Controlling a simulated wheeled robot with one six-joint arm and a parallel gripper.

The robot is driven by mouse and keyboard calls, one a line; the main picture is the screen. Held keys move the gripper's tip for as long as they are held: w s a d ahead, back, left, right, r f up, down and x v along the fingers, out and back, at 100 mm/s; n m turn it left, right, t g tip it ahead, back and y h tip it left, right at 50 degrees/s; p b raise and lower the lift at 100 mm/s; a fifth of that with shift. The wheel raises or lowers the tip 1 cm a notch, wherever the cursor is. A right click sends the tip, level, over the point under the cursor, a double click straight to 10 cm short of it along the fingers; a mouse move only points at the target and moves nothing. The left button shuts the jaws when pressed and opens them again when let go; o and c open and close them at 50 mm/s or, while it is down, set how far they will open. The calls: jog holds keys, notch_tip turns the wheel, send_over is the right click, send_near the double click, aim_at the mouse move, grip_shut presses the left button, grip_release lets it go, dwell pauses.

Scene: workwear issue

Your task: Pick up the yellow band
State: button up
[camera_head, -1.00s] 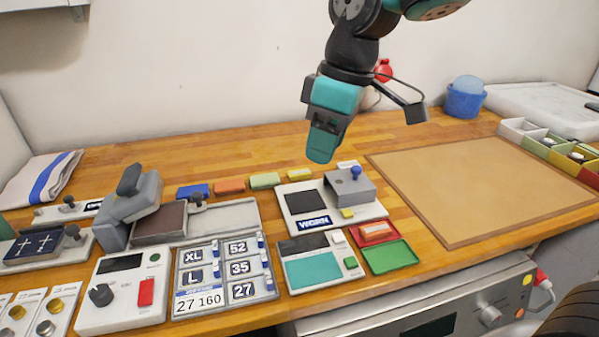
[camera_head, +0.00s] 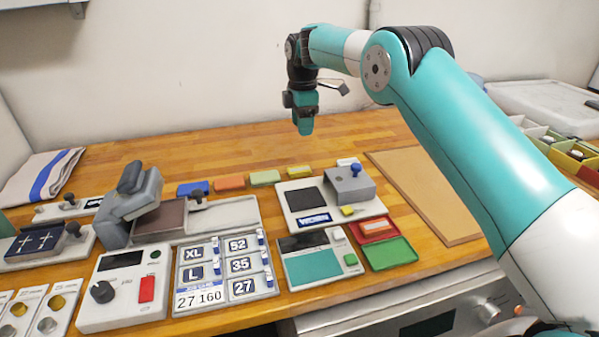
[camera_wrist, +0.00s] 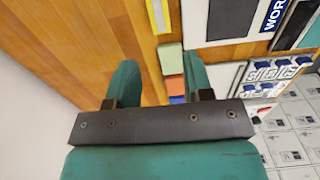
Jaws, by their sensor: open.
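The yellow band (camera_head: 299,171) lies flat on the wooden counter at the right of a row of coloured bands, behind the white device marked WORN. In the wrist view the yellow band (camera_wrist: 158,16) shows at the top edge, partly cut off, with a pale stripe along it. My gripper (camera_head: 304,130) hangs above the counter, behind the row, apart from the band. In the wrist view my gripper's (camera_wrist: 158,62) two teal fingers are spread with nothing held between them.
Green (camera_head: 265,178), orange (camera_head: 230,183) and blue (camera_head: 194,188) bands lie left of the yellow one, and a white piece (camera_head: 347,162) to its right. The WORN device (camera_head: 306,196) stands close in front. Bare counter lies behind the row. My arm covers part of the brown mat (camera_head: 425,190).

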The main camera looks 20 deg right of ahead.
jog(key=p, duration=0.1)
send_over(303, 168)
jog(key=f, duration=0.8)
jog(key=shift+s+a+f, duration=0.15)
jog(key=shift+s+a, duration=0.05)
jog(key=f+p, duration=0.1)
jog(key=f, duration=0.1)
jog(key=f+p, duration=0.1)
jog(key=f, duration=0.2)
jog(key=shift+w+d, duration=0.1)
jog(key=shift+d, duration=0.1)
jog(key=shift+c, duration=0.2)
jog(key=c, duration=0.6)
